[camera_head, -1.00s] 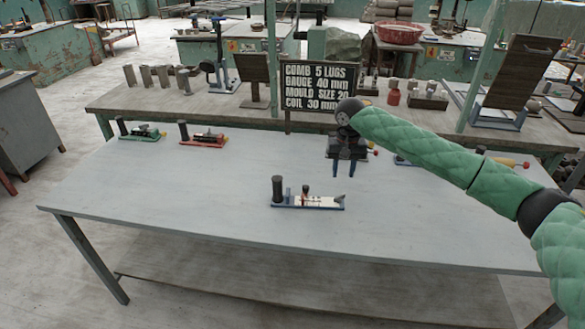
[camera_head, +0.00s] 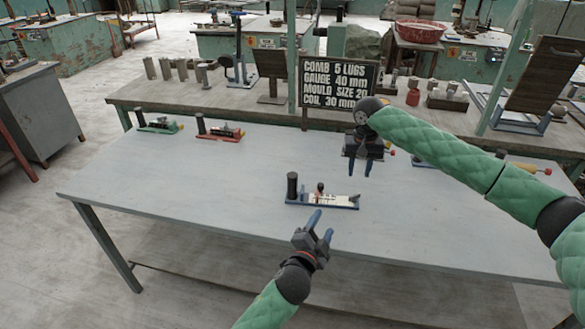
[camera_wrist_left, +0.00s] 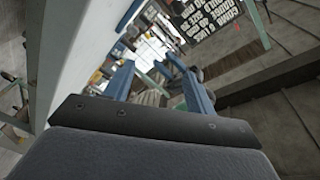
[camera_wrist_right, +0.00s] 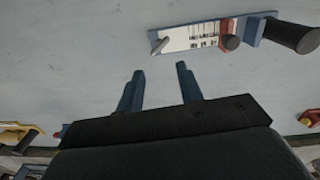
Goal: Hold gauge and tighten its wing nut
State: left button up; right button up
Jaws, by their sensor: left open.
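The blue gauge (camera_head: 330,203) lies on the grey table, with a dark upright handle (camera_head: 292,186) at its left end, a white scale plate and a small dark knob with red at its base (camera_head: 320,188). My left gripper (camera_head: 322,226) is open and empty, in front of the gauge near the table's front edge. My right gripper (camera_head: 360,168) is open and empty above the table, behind and right of the gauge; its fingers also show in the right wrist view (camera_wrist_right: 158,88).
A green gauge (camera_head: 158,123) and a red gauge (camera_head: 219,132) stand at the table's back left. A black sign (camera_head: 340,83) stands behind. The table's left part is clear.

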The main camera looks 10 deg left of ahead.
pick_arm(q)
jog(key=w+d+r+m+t+h, duration=0.1)
jog(key=w+r+m+h, duration=0.55)
jog(key=r, duration=0.65)
jog(key=w+d+r+m+h, duration=0.1)
jog(key=w+r+m+h, duration=0.2)
jog(key=w+r+m, duration=0.7)
jog(key=w+d+r+m+g+h, duration=0.1)
jog(key=w+d+r+m+g, duration=0.3)
jog(key=d+r+m+g, duration=0.45)
jog(key=w+d+r+m+g, duration=0.35)
jog(key=d+r+m, duration=0.25)
jog(key=m, duration=0.5)
jog(key=w+a+r+m+t+y, duration=0.2)
jog(key=w+a+m+t+y, duration=0.1)
jog(key=w+a+y, duration=0.85)
jog(key=g+y, duration=0.5)
jog(key=g, duration=0.4)
send_over(292, 186)
jog(key=w, duration=0.2)
notch_tip(292, 186, down, 34)
jog(key=shift+s+f, duration=0.15)
jog(key=shift+f, duration=4)
